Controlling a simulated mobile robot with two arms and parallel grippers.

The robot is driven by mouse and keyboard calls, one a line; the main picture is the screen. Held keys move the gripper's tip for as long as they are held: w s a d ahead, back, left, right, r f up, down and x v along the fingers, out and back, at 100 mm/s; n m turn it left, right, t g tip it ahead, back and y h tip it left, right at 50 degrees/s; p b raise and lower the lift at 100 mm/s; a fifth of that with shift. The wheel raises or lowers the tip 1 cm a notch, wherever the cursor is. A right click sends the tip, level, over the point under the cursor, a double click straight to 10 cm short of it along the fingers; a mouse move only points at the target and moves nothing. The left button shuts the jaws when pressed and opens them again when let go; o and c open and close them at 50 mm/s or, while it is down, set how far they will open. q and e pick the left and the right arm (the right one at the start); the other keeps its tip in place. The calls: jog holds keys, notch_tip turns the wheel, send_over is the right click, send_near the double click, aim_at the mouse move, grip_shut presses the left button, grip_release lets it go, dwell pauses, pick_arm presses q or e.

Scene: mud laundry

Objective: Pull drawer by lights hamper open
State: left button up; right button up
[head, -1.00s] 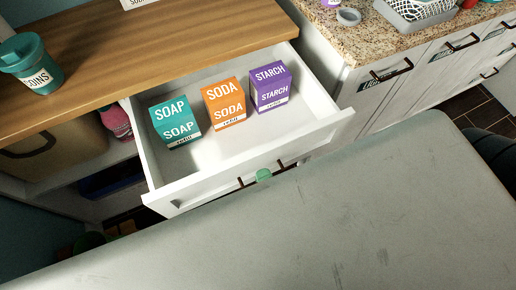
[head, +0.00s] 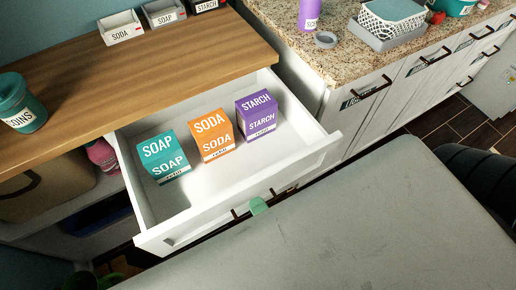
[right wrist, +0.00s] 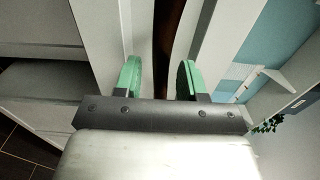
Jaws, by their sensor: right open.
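The white drawer (head: 285,176) under the wooden counter is pulled out and shows its inside. In it stand a teal soap box (head: 163,158), an orange soda box (head: 212,135) and a purple starch box (head: 258,117). Its dark handle (head: 240,212) is on the front, partly hidden. My right gripper (head: 258,206) is at this handle, with only a green fingertip showing in the head view. In the right wrist view, the green fingers of my right gripper (right wrist: 160,78) are apart, with a dark brown bar (right wrist: 165,30) between them. My left gripper is not in view.
White cabinet fronts with dark handles (head: 372,87) and labels stand to the right under a granite counter (head: 290,40). A teal coins jar (head: 20,103) sits on the wooden counter (head: 190,65). Open shelves lie below left. Tiled floor (head: 465,115) shows at right.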

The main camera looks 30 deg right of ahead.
jog(key=s+b, duration=0.2)
jog(key=s, duration=0.9)
jog(key=shift+d, duration=0.2)
jog(key=shift+w, duration=0.1)
